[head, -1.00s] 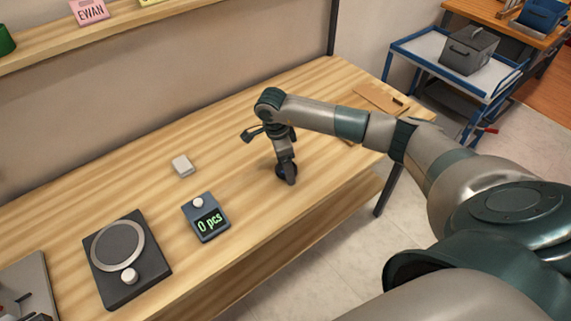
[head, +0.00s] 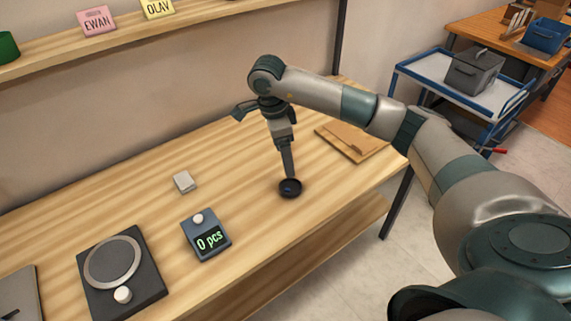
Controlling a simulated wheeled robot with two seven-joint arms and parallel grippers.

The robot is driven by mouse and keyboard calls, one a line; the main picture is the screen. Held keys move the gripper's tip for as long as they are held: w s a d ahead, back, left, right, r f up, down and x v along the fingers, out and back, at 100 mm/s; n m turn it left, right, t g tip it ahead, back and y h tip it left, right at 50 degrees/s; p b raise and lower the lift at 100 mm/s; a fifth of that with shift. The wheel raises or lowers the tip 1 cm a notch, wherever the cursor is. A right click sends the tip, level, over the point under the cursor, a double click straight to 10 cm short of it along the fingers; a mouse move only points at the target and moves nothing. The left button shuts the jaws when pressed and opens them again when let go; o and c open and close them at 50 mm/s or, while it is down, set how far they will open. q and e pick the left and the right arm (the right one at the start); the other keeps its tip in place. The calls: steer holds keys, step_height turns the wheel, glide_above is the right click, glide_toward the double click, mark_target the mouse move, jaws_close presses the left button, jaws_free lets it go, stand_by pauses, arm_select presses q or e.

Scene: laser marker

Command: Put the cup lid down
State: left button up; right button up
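The cup lid (head: 290,188) is a small, dark round disc lying on the wooden table (head: 150,166), right of the counter box. My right gripper (head: 288,174) points down just above it, with its fingertips at or slightly over the lid's far edge. Whether the fingers touch the lid is not clear. The fingers are seen nearly edge-on, so their gap does not show. My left gripper is not in view.
A counter box reading "0 pcs" (head: 206,235), a dark device with a round plate (head: 122,272) and a small pale block (head: 184,182) stand to the left. A wooden board (head: 352,141) lies behind right. Table around the lid is clear.

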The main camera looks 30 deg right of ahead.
steer(key=shift+r, duration=0.25)
steer(key=shift+s, duration=0.1)
stand_by(0.7)
